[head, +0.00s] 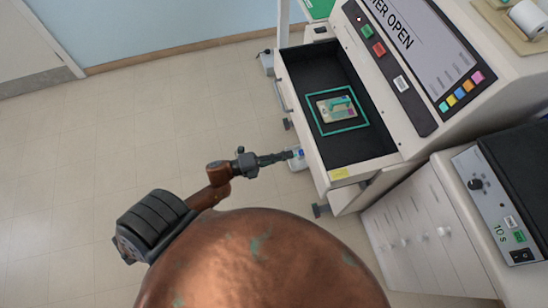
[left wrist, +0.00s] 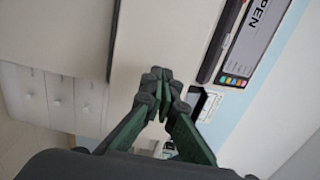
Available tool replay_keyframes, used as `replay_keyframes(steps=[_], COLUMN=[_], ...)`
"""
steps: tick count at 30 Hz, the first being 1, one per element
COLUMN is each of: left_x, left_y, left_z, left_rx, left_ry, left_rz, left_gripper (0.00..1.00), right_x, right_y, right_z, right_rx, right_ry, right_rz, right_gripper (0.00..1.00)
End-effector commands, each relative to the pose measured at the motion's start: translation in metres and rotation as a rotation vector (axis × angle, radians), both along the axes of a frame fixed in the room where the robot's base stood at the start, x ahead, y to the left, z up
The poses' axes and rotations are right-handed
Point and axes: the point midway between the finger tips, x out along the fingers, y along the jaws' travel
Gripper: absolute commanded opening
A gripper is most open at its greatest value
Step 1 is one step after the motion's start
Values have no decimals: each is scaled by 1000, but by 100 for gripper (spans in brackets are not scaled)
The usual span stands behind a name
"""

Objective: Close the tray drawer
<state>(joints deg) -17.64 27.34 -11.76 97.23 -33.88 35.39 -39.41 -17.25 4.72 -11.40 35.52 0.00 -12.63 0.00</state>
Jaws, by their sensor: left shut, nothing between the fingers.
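The tray drawer (head: 362,146) stands open, pulled out to the left from the cream machine (head: 440,134). Its black inside holds a teal square frame (head: 347,129) around a small coloured card (head: 334,108). My left gripper (head: 296,154) is shut and empty, with its tips close to the drawer's outer front panel (head: 312,157), near the lower end. I cannot tell whether they touch. In the left wrist view the shut fingers (left wrist: 160,80) point at a plain cream surface. My right gripper is not in view.
The machine's screen (head: 405,30) shows words ending in "ER OPEN". A white cabinet with small knobs (head: 422,238) and a device with a dial (head: 497,202) stand at the right. The tiled floor (head: 120,130) left of the drawer is clear.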

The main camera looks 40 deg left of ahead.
Motion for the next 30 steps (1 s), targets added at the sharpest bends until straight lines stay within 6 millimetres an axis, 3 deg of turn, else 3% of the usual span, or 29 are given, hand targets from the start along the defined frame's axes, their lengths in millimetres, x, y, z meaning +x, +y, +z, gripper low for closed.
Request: replay_keyframes(steps=[3, 10, 30], left_x=[18, 39, 48], left_y=[-14, -30, -31], left_z=[0, -1, 0], left_rx=[-2, -1, -2], left_ry=[-2, 1, 0], left_rz=[-1, 1, 18], left_gripper=[0, 0, 0], right_x=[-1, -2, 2], right_y=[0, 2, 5], right_z=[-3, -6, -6], right_rx=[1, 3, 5], right_ry=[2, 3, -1], right_rz=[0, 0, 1], right_gripper=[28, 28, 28])
